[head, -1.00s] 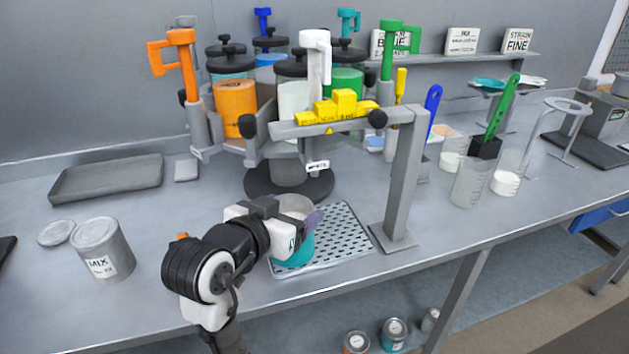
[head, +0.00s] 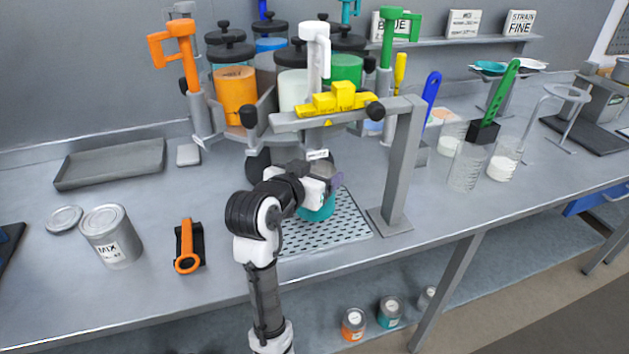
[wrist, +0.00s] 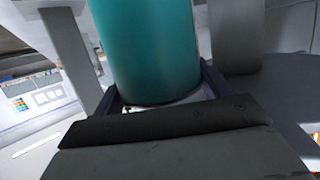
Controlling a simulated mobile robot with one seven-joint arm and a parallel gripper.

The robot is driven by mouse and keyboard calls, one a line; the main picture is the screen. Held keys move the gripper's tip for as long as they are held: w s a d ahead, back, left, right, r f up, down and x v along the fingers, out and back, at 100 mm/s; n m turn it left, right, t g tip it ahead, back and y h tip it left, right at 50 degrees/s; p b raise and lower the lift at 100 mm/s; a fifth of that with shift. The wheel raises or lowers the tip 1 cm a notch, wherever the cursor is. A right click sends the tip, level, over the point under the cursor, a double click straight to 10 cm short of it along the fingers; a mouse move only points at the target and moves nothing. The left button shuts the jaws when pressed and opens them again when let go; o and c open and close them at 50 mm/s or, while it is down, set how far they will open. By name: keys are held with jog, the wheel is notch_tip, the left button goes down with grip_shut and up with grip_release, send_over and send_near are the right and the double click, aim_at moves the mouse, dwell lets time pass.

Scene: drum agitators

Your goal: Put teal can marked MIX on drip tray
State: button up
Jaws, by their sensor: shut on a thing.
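The teal can (head: 317,210) is in my gripper (head: 328,185), over the perforated drip tray (head: 345,231) below the dispenser. The gripper and arm hide much of the can; its lower teal side shows. I cannot tell whether its base touches the tray. In the wrist view the teal can (wrist: 147,45) stands large between the fingers, with a little white at its lower edge. No readable MIX mark shows on it.
The dispenser's grey post (head: 402,170) rises just right of the can, and its yellow-topped beam (head: 335,108) spans above. An orange-handled tool (head: 187,245), a loose lid (head: 64,219) and an empty grey tray (head: 110,163) lie left. Beakers (head: 467,167) stand right.

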jog(key=shift+f, duration=1.3)
jog(key=shift+f, duration=0.2)
jog(key=o, duration=1.8)
jog(key=shift+c, duration=0.2)
jog(key=shift+r, duration=0.1)
